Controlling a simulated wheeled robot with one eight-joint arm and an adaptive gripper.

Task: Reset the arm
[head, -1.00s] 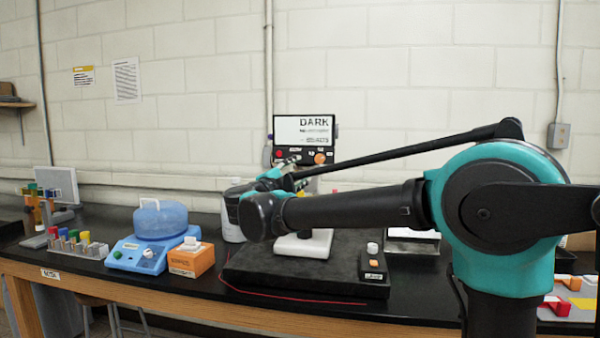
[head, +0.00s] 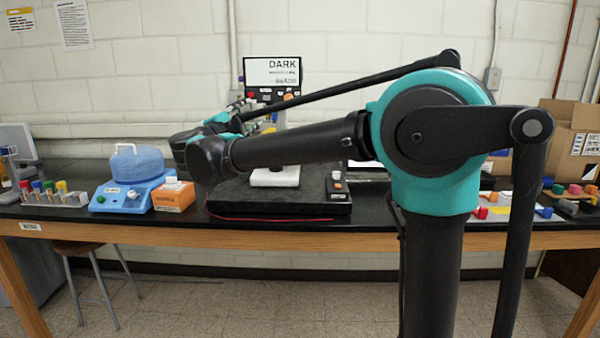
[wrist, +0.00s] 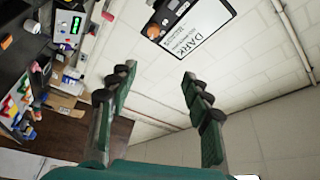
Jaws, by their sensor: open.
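My gripper (wrist: 160,85) is open and empty in the wrist view, its two dark green fingers spread apart with the pale block wall beyond. In the head view my arm reaches to the left across the bench at about the height of the screen's lower edge, and the gripper end is mostly hidden behind the arm links. A screen reading "DARK" (head: 272,71) stands behind the arm on the bench. It also shows, turned, in the wrist view (wrist: 190,25). Nothing is between the fingers.
The black bench (head: 110,218) holds a blue device with a domed lid (head: 135,165), an orange box (head: 174,195) and a dark slab (head: 225,195) with a white block. Coloured blocks and a cardboard box (head: 570,130) are at the right.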

